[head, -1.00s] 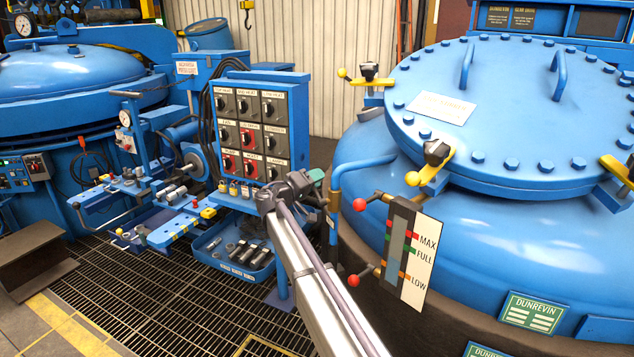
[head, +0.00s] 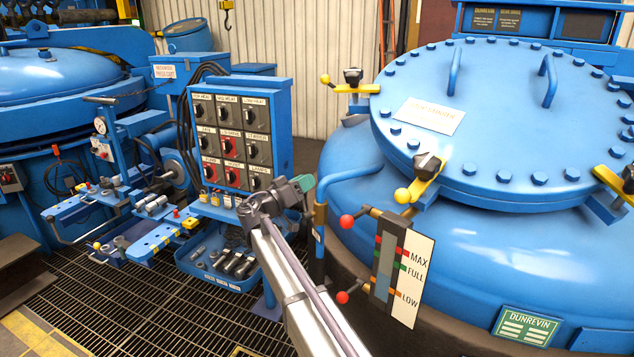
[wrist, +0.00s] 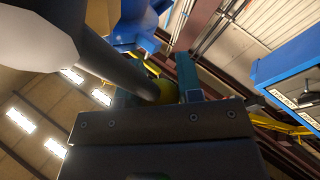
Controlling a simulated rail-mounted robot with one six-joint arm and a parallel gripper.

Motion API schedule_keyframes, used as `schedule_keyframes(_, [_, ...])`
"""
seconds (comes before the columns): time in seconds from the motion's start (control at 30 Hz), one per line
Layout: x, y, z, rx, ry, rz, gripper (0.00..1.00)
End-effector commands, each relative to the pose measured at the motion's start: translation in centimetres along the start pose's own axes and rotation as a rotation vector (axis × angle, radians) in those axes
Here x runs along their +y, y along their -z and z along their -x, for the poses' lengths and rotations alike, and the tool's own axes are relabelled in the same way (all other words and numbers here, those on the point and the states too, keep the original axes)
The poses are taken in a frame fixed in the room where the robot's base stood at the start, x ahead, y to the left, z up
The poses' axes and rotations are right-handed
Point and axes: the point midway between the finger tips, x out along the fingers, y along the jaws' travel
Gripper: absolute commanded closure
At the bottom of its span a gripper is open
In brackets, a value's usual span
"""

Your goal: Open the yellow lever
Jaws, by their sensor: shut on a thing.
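In the head view, my gripper (head: 303,185) is beside the right edge of the switch panel, near a bent blue pipe. In the wrist view, a yellow rounded knob (wrist: 160,93) shows between the teal fingers at the end of a thick dark rod. I take it as the yellow lever's end. The gripper is shut on it; the exact contact is partly hidden by the rod and gripper body. In the head view, the gripped part is hidden. Separate yellow clamp handles with ball ends (head: 413,186) (head: 345,86) sit on the furnace lid rim.
The blue switch panel (head: 285,125) stands close left of the gripper. The blue pipe (head: 345,178) and level gauge (head: 400,270) with red-knobbed rods are close right. The large blue furnace lid (head: 500,110) fills the right. A blue tool tray (head: 213,278) lies below.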

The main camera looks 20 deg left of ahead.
Motion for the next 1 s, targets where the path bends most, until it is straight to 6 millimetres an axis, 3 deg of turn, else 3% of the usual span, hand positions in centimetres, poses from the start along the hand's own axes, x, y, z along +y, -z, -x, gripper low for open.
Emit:
schedule_keyframes(0.37, [0.1, 0.0, 0.2, -0.001, 0.000, -0.003, 1.00])
schedule_keyframes(0.4, [0.1, 0.0, 0.2, -0.001, 0.000, -0.003, 0.63])
schedule_keyframes(0.6, [0.0, 0.0, 0.1, -0.001, 0.000, -0.002, 0.44])
schedule_keyframes(0.87, [0.0, 0.0, 0.2, 0.000, 0.000, -0.002, 0.41])
schedule_keyframes(1.0, [-0.1, -0.1, 1.8, 0.001, 0.003, -0.003, 0.41])
